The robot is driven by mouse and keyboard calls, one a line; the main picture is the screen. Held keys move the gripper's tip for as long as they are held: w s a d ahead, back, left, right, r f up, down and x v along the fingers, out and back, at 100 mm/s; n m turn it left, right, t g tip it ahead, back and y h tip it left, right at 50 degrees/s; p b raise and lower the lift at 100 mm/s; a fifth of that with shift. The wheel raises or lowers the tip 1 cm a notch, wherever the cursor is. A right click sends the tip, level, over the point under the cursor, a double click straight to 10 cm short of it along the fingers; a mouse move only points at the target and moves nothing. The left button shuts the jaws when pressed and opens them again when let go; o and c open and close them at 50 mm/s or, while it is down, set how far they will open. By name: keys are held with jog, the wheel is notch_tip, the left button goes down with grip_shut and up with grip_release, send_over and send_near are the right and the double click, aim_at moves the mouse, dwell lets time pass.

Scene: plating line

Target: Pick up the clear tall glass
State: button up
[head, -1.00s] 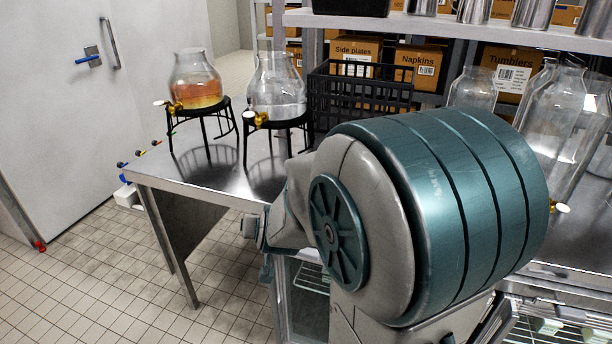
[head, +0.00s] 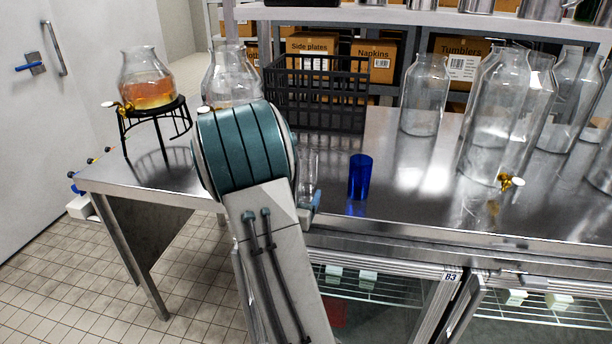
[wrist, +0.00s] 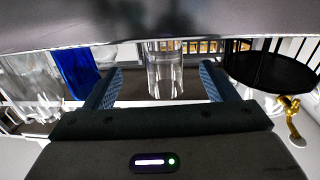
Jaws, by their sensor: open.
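The clear tall glass (head: 309,163) stands upright on the steel counter, partly hidden behind my arm in the head view. In the wrist view, which looks upside down, the clear glass (wrist: 165,72) appears in the gap between my two blue fingers. My gripper (wrist: 161,72) is open, with space on both sides of the glass. I cannot tell how deep the glass sits between the fingers. In the head view only a bit of my gripper (head: 311,201) shows past my arm, low by the glass.
A blue glass (head: 359,176) stands just right of the clear one. A black crate (head: 318,95) is behind. Dispensers stand left on black stands (head: 155,115), and large clear jars (head: 424,95) stand right. The counter's front edge (head: 420,238) is close.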

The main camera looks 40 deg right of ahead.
aim_at(304, 179)
jog(key=x, duration=0.3)
jog(key=shift+w+d, duration=0.2)
jog(key=shift+d, duration=0.1)
jog(key=p+x, duration=0.1)
jog(key=x, duration=0.1)
jog(key=r+x, duration=0.1)
jog(key=x, duration=0.1)
jog(key=shift+w+d+p, duration=0.15)
jog(key=shift+w+p, duration=0.2)
jog(key=shift+p, duration=0.05)
jog(key=shift+w+d+f, duration=0.1)
jog(key=shift+w+d, duration=0.15)
jog(key=shift+d, duration=0.05)
jog(key=shift+c, duration=0.3)
jog(key=c, duration=1.1)
